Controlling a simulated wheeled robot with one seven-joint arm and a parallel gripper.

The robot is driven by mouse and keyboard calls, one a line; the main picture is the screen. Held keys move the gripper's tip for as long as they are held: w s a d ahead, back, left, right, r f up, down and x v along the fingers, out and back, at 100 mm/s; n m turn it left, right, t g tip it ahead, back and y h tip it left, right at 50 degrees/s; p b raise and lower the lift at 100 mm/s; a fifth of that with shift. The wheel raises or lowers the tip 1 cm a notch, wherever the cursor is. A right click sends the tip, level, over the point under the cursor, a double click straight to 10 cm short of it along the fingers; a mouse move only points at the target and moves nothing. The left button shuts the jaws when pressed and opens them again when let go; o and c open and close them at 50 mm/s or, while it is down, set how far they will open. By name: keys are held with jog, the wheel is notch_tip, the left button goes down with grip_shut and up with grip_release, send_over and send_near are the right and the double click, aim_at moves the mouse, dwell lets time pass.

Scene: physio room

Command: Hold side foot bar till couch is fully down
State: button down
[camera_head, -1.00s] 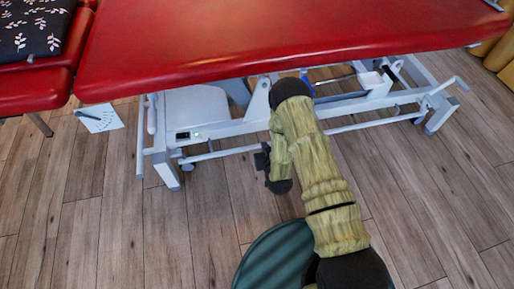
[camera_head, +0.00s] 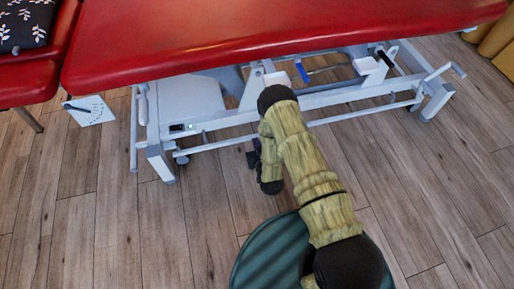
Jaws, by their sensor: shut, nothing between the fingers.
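The couch has a red padded top (camera_head: 270,35) across the upper part of the view, over a pale grey metal frame. The side foot bar (camera_head: 218,145) is a thin pale rail running low along the near side of the frame. My gripper (camera_head: 253,158) is dark, small and partly hidden by my arm. It is shut and empty, just on the near side of the foot bar. I cannot tell whether it touches the bar. My arm hides the middle of the bar. A gap shows between the top and the base frame.
A crank-like lever (camera_head: 438,72) sticks out at the right end. A printed card (camera_head: 90,110) lies on the floor at left. The wooden floor (camera_head: 110,220) in front is clear.

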jog(key=b, duration=0.4)
send_over(252, 136)
jog(key=s, duration=0.3)
notch_tip(252, 136, down, 2)
jog(key=shift+w+d+f+b, duration=0.1)
jog(key=shift+w+f+b, duration=0.1)
jog(key=shift+f+b, duration=1.2)
jog(key=shift+f, duration=0.5)
